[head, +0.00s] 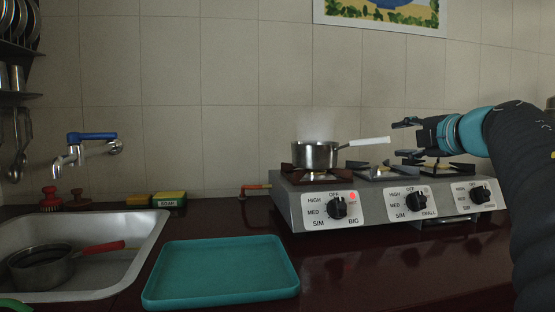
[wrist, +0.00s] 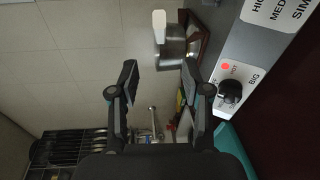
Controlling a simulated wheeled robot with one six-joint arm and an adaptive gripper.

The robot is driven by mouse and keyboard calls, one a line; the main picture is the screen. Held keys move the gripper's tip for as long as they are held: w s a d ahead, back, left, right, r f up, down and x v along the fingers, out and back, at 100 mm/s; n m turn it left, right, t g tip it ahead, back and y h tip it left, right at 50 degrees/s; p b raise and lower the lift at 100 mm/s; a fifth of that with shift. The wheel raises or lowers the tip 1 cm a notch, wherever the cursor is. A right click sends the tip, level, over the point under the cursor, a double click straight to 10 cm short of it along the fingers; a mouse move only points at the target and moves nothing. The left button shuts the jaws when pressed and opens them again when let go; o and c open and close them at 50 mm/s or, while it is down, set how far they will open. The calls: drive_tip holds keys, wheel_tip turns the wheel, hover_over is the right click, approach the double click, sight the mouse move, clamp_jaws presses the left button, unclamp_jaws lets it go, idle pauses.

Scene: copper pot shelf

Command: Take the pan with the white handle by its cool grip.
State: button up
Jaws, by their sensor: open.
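A small steel pan (head: 315,155) sits on the left burner of the stove, with faint steam above it. Its white handle (head: 370,141) points right, tilted slightly up. My gripper (head: 400,139) is open and empty, just right of the handle's free end and at about its height. In the wrist view the pan (wrist: 174,58) and the end of the white handle (wrist: 159,26) show beyond my open fingers (wrist: 160,72). The handle does not appear to be between the fingers.
The grey stove (head: 285,200) has several knobs; a red light (head: 351,196) glows by the left one. A teal tray (head: 220,270) lies on the dark counter. A sink (head: 125,255) at left holds a red-handled pan (head: 45,268). Sponges (head: 169,199) lie by the wall.

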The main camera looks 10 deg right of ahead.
sight(369, 141)
drive_tip(key=w, duration=0.4)
drive_tip(key=w+a+f, duration=0.1)
drive_tip(key=w, duration=0.4)
drive_tip(key=w+a+f, duration=0.1)
drive_tip(key=w, duration=0.3)
drive_tip(key=shift+w, duration=0.15)
clamp_jaws()
drive_tip(key=shift+r, duration=0.15)
